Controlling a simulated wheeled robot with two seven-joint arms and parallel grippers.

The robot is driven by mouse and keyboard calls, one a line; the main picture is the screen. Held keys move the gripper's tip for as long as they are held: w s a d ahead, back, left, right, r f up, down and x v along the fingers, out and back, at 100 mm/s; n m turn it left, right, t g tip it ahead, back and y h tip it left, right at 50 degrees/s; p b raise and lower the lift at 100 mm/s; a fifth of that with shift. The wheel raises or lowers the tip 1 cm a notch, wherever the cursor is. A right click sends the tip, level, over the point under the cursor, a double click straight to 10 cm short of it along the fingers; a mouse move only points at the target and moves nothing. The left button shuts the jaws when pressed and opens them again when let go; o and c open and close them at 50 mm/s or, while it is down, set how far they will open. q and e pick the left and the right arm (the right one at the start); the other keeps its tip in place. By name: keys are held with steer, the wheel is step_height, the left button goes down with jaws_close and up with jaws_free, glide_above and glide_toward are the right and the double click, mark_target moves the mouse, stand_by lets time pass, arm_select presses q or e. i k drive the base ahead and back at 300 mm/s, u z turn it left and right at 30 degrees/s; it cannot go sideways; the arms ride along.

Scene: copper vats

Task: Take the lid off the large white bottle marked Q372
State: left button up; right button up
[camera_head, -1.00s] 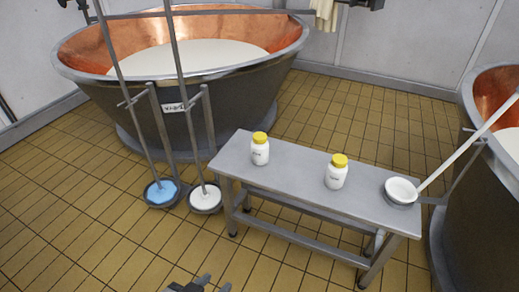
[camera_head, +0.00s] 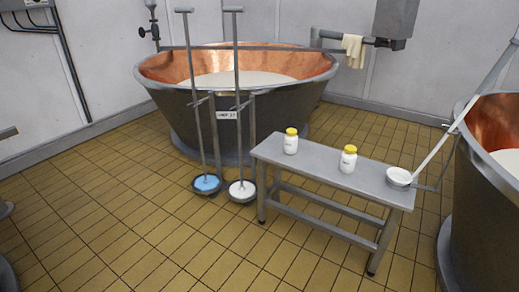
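Two white bottles with yellow lids stand upright on a grey metal bench (camera_head: 320,166). One bottle (camera_head: 290,145) is near the bench's left end, and the other bottle (camera_head: 348,162) is near its middle. Each has a dark mark on its front, too small to read, so I cannot tell which is Q372. Both lids, the left lid (camera_head: 291,131) and the right lid (camera_head: 350,149), are on. Neither of my grippers is in view.
A white bowl (camera_head: 399,177) with a long handle is at the bench's right end. Copper-lined vats stand behind (camera_head: 180,105) and at right (camera_head: 465,200). Two long-handled tools stand in a blue-filled pan (camera_head: 207,184) and a white-filled pan (camera_head: 242,190). Tiled floor in front is clear.

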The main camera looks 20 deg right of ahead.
mark_target(290, 142)
steer(key=u, duration=0.3)
steer(key=i, duration=2)
steer(key=z, duration=0.7)
steer(key=i, duration=1.1)
steer(key=z, duration=1.25)
